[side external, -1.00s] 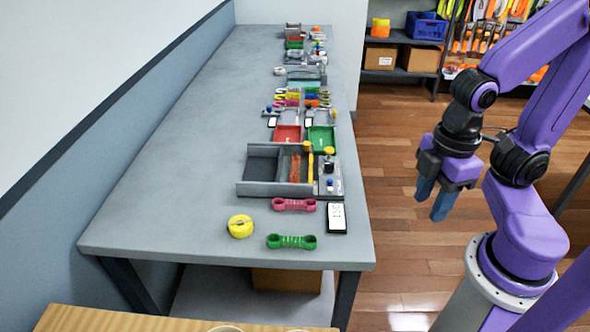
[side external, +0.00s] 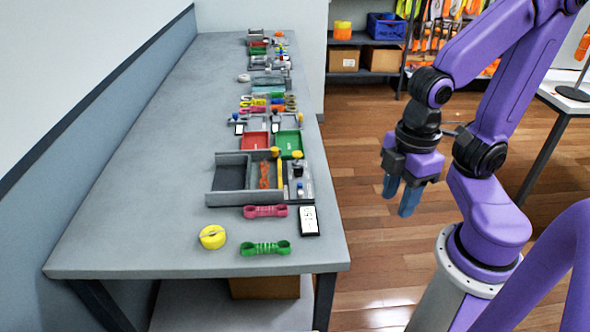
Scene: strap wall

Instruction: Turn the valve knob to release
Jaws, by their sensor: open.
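A grey panel unit (side external: 299,188) stands at the right end of a grey divided tray near the table's right edge. It carries a dark knob (side external: 298,169) and a small blue part (side external: 300,187). I cannot tell which of these is the valve knob, or how it is turned. My gripper (side external: 400,197) hangs in the air off the table's right side, right of the panel and well apart from it. Its two blue fingers point down, open, with nothing between them.
The grey tray (side external: 213,198) holds an orange item. In front lie a pink strap piece (side external: 265,211), a green one (side external: 265,248), a yellow roll (side external: 212,237) and a white-faced device (side external: 309,220). Red and green trays and more small items line the table behind. The table's left part is clear.

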